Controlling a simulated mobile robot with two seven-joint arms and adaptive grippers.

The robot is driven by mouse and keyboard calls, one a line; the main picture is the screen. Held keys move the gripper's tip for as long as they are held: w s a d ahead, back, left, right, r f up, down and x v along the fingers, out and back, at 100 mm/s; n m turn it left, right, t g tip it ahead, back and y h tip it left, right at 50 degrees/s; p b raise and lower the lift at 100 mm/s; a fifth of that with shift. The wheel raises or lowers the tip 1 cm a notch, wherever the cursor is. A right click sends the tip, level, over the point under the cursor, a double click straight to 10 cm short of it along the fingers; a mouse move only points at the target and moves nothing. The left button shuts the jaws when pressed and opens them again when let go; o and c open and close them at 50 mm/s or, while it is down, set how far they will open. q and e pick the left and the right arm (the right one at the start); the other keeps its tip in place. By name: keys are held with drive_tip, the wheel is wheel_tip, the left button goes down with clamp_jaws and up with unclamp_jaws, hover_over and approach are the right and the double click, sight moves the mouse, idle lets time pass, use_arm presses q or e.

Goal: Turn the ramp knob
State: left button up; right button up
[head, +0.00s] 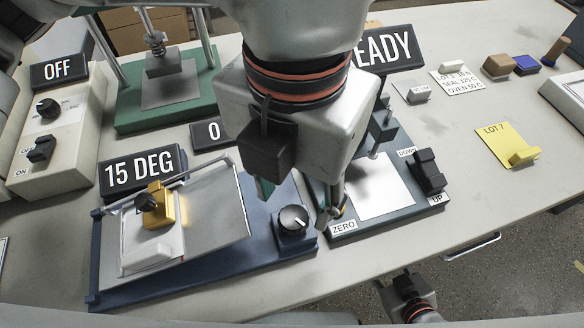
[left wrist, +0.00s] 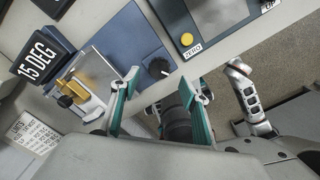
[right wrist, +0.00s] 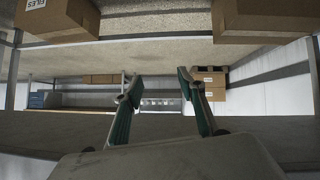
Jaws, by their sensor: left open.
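The ramp knob (head: 293,221) is a round black dial with a white mark, on the right end of a blue ramp device (head: 190,275). Its sign (head: 139,173) reads 15 DEG. My left gripper (head: 296,200) points down over the knob, its fingers apart on either side of it in the head view. In the left wrist view the knob (left wrist: 158,68) shows between and beyond the open fingertips (left wrist: 161,84); contact cannot be made out. My right gripper (right wrist: 156,80) is open and empty in its wrist view, facing shelves away from the devices.
A tilted plate with a yellow clamp (head: 160,205) is left of the knob. Behind stands a green press (head: 185,112). Boxes (right wrist: 58,18) sit on shelves.

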sight(293, 216)
use_arm(q)
drive_tip(key=shift+f+b, duration=0.35)
drive_tip(key=shift+f, duration=1.9)
drive_tip(key=c, duration=1.1)
drive_tip(key=shift+w, duration=0.1)
drive_tip(key=shift+r+m, duration=0.1)
drive_tip(key=shift+m, duration=0.2)
